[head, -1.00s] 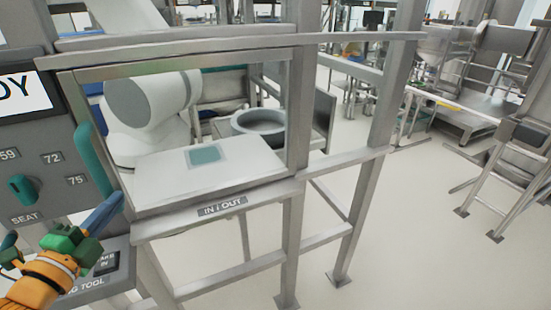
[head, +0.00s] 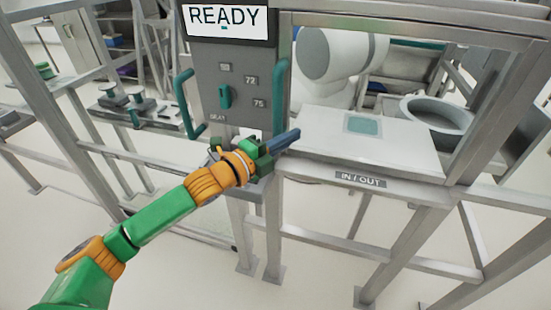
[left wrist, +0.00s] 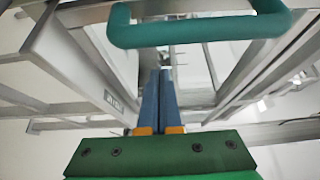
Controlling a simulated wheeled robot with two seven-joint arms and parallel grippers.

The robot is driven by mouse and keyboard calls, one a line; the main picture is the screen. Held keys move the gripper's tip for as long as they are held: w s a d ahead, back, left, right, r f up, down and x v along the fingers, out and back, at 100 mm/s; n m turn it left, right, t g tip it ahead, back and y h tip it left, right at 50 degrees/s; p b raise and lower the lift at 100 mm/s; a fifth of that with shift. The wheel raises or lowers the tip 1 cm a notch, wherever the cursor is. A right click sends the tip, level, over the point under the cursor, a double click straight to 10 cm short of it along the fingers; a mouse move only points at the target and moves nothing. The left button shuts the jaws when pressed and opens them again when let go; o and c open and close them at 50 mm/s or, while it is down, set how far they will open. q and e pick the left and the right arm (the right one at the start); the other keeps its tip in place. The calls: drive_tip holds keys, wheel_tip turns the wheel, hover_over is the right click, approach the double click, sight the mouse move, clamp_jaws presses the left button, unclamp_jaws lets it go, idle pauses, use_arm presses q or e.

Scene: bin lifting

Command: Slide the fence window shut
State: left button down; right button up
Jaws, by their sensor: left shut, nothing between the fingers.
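The fence window is a metal-framed opening (head: 284,60) right of the grey panel. A teal upright handle (head: 280,95) stands at its left edge. The same kind of teal bar shows large at the top of the left wrist view (left wrist: 200,28). My left gripper (head: 295,134) has its blue fingers pressed together and empty, just below the handle's lower end in the head view. In the left wrist view the shut fingers (left wrist: 161,75) point ahead below the bar. I cannot tell whether they touch the handle. My right gripper is not in view.
The grey panel (head: 232,75) has a READY screen, a teal knob and a second teal handle (head: 183,100). Behind the opening are a white shelf (head: 400,145), a white machine and a grey round basin (head: 437,112). The IN / OUT rail (head: 361,180) runs below.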

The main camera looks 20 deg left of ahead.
use_arm(q)
drive_tip(key=b+v, duration=0.5)
drive_tip(key=v, duration=0.4)
drive_tip(key=shift+s+b, duration=0.4)
drive_tip(key=shift+s, duration=0.15)
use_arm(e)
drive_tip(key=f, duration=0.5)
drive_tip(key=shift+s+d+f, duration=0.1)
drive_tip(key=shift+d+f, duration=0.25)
